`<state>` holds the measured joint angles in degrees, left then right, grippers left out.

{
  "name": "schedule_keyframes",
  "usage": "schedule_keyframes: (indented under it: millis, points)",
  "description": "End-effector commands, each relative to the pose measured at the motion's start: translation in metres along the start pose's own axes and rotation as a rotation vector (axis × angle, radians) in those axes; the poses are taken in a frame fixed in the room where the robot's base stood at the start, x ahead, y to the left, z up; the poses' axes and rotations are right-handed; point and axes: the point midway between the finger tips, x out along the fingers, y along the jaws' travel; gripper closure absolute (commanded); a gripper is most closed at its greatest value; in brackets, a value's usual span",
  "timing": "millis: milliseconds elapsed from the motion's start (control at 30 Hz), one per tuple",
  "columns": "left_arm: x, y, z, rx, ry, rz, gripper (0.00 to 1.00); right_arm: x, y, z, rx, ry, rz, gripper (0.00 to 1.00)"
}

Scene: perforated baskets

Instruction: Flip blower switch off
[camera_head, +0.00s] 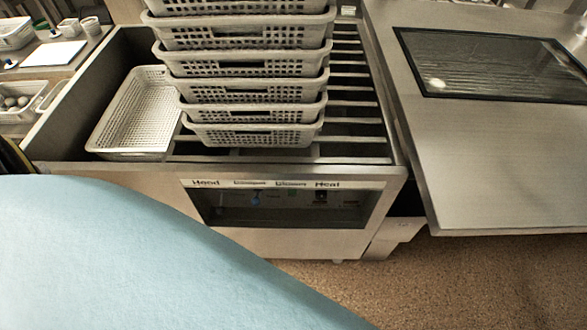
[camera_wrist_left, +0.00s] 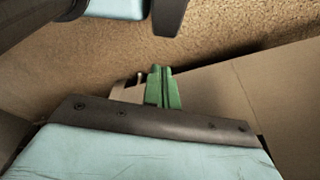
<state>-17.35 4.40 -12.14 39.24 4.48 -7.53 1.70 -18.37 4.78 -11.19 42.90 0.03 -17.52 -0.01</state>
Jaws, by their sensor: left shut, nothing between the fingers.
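The control panel (camera_head: 280,205) is a dark recess in the front of the metal machine, with printed labels along its top edge. A small blue knob or switch (camera_head: 256,198) shows in its middle and a small dark switch (camera_head: 320,197) to the right. The print is too blurred to tell which one is the blower switch, or its position. My left gripper (camera_wrist_left: 163,86) shows in the left wrist view as green fingers, shut and empty. No panel can be made out there. I cannot make out the left gripper in the head view. My right gripper is in neither view.
A stack of grey perforated baskets (camera_head: 250,90) stands on the machine's slatted top, beside a single white basket (camera_head: 130,115). A steel counter (camera_head: 490,150) with a dark glass panel adjoins at right. Brown speckled floor (camera_head: 440,285) lies clear in front.

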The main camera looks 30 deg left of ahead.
Motion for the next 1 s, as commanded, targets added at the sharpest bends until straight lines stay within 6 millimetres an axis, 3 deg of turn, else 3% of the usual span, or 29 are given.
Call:
schedule_keyframes:
  millis: [33,200,400,500,700,1000]
  points:
    - [0.022,0.008,-0.022,-0.049,0.081,0.018,1.00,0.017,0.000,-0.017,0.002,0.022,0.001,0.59]
    - [0.051,0.031,-0.115,-0.282,0.413,0.106,1.00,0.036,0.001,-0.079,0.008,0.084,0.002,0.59]
    - [0.049,0.041,-0.211,-0.586,0.793,0.234,1.00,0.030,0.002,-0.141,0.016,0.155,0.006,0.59]
    - [0.039,0.039,-0.247,-0.747,0.971,0.305,1.00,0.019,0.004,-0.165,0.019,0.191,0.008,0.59]
    - [0.013,0.022,-0.292,-1.087,1.295,0.452,1.00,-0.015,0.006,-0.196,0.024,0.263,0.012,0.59]
    - [-0.013,-0.010,-0.300,-1.500,1.593,0.608,1.00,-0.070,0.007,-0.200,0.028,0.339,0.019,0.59]
